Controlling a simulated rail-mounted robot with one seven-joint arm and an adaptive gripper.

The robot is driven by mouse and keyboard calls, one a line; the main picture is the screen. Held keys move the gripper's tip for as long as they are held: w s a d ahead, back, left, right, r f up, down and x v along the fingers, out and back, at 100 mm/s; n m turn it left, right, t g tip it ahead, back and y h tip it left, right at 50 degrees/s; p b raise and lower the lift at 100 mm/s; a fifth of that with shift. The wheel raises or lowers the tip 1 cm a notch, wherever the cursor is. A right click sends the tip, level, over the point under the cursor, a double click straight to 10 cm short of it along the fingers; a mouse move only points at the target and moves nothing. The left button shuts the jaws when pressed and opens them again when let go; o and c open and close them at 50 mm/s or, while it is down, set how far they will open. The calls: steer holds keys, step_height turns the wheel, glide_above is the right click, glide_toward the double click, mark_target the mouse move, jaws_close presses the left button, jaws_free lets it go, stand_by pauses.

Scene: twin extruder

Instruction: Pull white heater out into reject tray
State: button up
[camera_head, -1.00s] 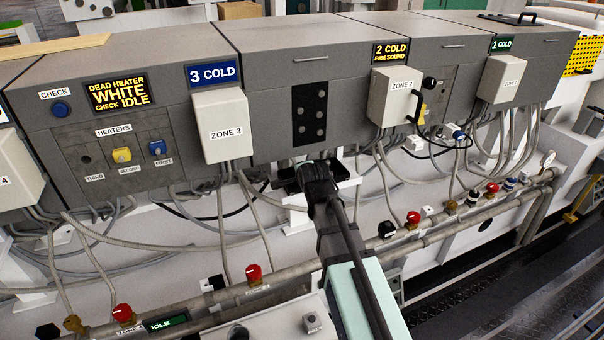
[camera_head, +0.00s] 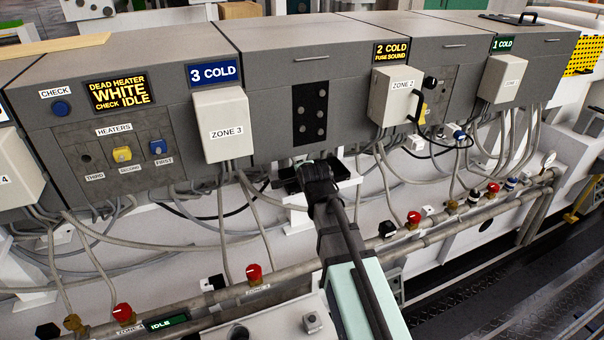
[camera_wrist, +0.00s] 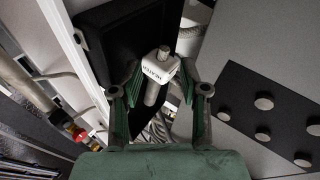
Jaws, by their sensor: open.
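The white heater (camera_wrist: 160,67), a small white block with a label and a metal pin, lies between the fingertips of my gripper (camera_wrist: 160,82) in the wrist view. My gripper is open, with a green finger on each side of the heater. The heater is at the edge of a black tray-like surface (camera_wrist: 118,42); whether it rests on it is unclear. In the head view my gripper (camera_head: 312,166) is over a dark tray (camera_head: 344,171) below the middle cabinet. The heater cannot be made out there.
The heater panel has a dark hole above THIRD (camera_head: 86,158), a yellow plug (camera_head: 122,154) and a blue plug (camera_head: 157,147). A display (camera_head: 118,93) reads DEAD HEATER WHITE, CHECK IDLE. The Zone 3 box (camera_head: 221,126), cables and a pipe with red valves (camera_head: 254,272) surround the arm.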

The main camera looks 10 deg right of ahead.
steer(key=shift+s+f, duration=0.3)
steer(key=shift+s, duration=0.05)
steer(key=shift+s+r, duration=0.1)
steer(key=shift+s, duration=0.1)
steer(key=v, duration=1.1)
steer(key=shift+r, duration=0.5)
steer(key=shift+w+d, duration=0.1)
